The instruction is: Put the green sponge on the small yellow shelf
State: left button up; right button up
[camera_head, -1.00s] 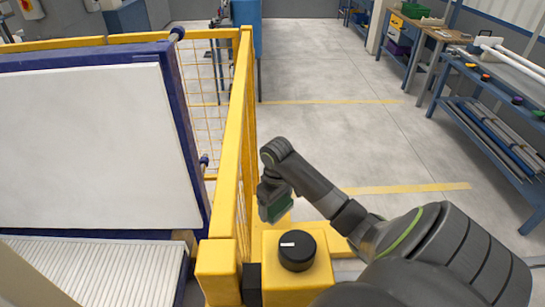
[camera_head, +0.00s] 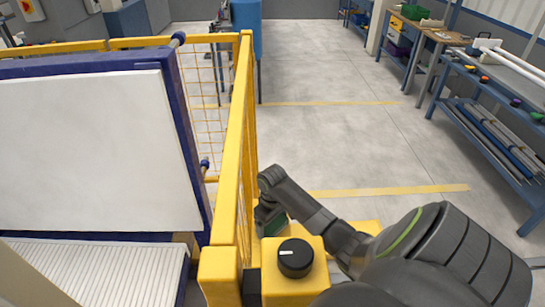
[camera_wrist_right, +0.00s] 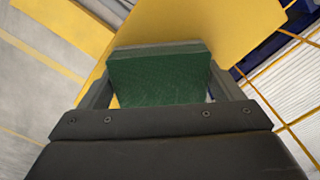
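The green sponge (camera_wrist_right: 160,80) sits between the fingers of my right gripper (camera_wrist_right: 158,70) in the right wrist view, with a grey strip along its far edge. In the head view the right gripper (camera_head: 271,220) points down beside the yellow fence, and a bit of green sponge (camera_head: 275,225) shows at its tips. A flat yellow surface (camera_wrist_right: 205,25), which looks like the small yellow shelf, lies just beyond the sponge in the wrist view. I cannot tell whether the sponge touches it. My left gripper is not in view.
The yellow mesh fence (camera_head: 237,150) stands close on the left of my right gripper. A yellow box with a black knob (camera_head: 296,258) is just in front. A white panel (camera_head: 95,150) stands behind the fence. Open floor (camera_head: 340,140) lies beyond; a blue rack (camera_head: 490,125) is at right.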

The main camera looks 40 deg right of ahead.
aim_at(273, 222)
jog(key=shift+o, duration=1.1)
notch_tip(273, 222, up, 12)
jog(key=b, duration=0.1)
